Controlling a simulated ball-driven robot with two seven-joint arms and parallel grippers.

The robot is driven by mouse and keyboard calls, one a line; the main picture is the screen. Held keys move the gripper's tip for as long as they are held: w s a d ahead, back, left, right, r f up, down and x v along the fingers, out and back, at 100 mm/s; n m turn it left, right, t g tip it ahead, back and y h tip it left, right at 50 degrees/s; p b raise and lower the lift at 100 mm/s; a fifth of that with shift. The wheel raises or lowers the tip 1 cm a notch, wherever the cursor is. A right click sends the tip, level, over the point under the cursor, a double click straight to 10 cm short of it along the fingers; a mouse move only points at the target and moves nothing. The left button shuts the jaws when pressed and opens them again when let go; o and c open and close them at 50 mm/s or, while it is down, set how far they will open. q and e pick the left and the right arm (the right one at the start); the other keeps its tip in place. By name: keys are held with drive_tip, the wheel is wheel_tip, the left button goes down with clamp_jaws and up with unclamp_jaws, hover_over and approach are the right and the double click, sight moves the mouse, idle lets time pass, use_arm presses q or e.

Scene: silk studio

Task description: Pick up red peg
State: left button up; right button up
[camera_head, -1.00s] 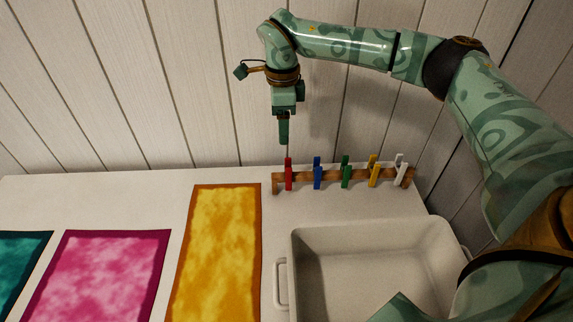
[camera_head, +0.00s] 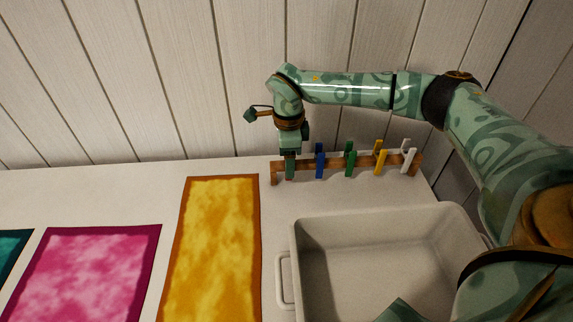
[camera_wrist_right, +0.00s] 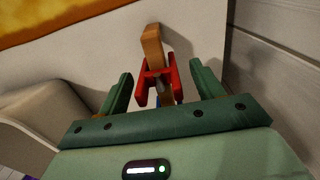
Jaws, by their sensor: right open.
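The red peg (camera_wrist_right: 157,82) is clipped on a wooden rail (camera_head: 335,168), at its left end. My right gripper (camera_head: 290,170) points down over that end and hides the red peg in the head view. In the right wrist view the two fingers of my right gripper (camera_wrist_right: 162,84) are spread, one on each side of the red peg, with visible gaps. The peg sits between them and is not gripped. My left gripper is not in view.
Blue (camera_head: 320,160), green (camera_head: 350,158), yellow (camera_head: 381,158) and white (camera_head: 408,160) pegs stand along the rail to the right. A pale tray (camera_head: 292,255) sits in front. Yellow (camera_head: 215,245) and pink (camera_head: 95,270) cloths lie to the left. A plank wall rises behind.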

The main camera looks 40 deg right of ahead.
drive_tip(key=shift+r, duration=0.1)
drive_tip(key=c, duration=1)
drive_tip(key=shift+c, duration=0.2)
